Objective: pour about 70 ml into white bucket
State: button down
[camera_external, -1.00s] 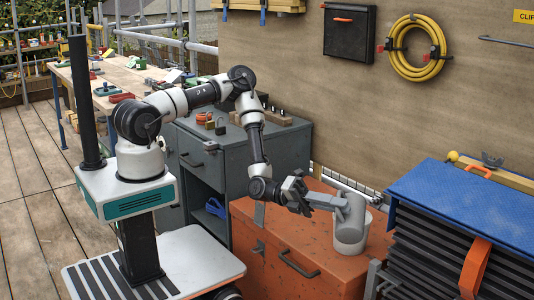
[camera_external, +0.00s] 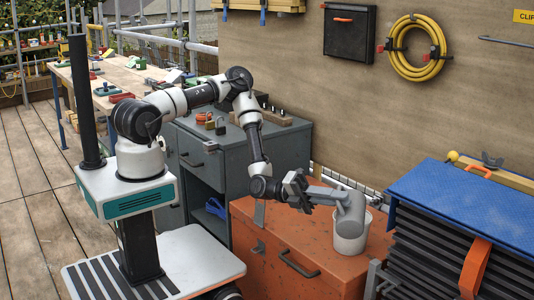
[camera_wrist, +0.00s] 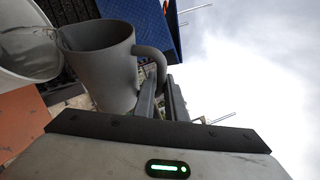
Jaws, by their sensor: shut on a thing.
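A grey jug (camera_external: 350,208) is tilted over the white bucket (camera_external: 348,244), which stands on the orange chest. My gripper (camera_external: 311,193) is to the left of the jug and shut on its handle. In the wrist view, the jug (camera_wrist: 103,70) has its spout over the rim of the bucket (camera_wrist: 20,82). Clear liquid (camera_wrist: 38,48) shows at the spout and inside the bucket; its amount cannot be read. My gripper's fingers (camera_wrist: 162,98) close on the jug's handle (camera_wrist: 155,58).
The orange chest (camera_external: 285,245) has a handle on its front. A blue-topped rack (camera_external: 465,200) stands close to the right of the bucket. A grey cabinet (camera_external: 240,150) stands behind my arm. A wooden wall (camera_external: 330,110) rises behind the chest.

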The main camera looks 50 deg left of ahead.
jog(key=shift+w+a+r+n, duration=0.15)
jog(key=shift+w+a+n, duration=0.05)
jog(key=shift+w+n, duration=0.1)
dwell(0.4)
jog(key=shift+s+d+f+m+g+y+p, duration=0.3)
jog(key=shift+s+d+f+m+y+p, duration=0.4)
jog(key=shift+m+p, duration=0.7)
jog(key=shift+s+d+f+m+g+y+p, duration=0.3)
jog(key=shift+s+d+f+m+y+p, duration=0.2)
jog(key=shift+s+d+f+m+p, duration=0.65)
jog(key=shift+w+a+r+m+p, duration=0.1)
jog(key=shift+a+r+m+p, duration=0.25)
jog(key=shift+p, duration=0.15)
jog(key=s+d+f+m+y+p, duration=0.1)
jog(key=d+f+m+y+p, duration=0.1)
jog(key=f, duration=0.4)
jog(key=s+d+f+m+t+y+p, duration=0.1)
jog(key=s+d+f+m+y+p, duration=0.1)
jog(key=f+m, duration=0.3)
jog(key=shift+s+f+t+y+p, duration=0.35)
jog(key=shift+f+p, duration=0.4)
jog(key=shift+f, duration=0.25)
jog(key=shift+d+r, duration=0.1)
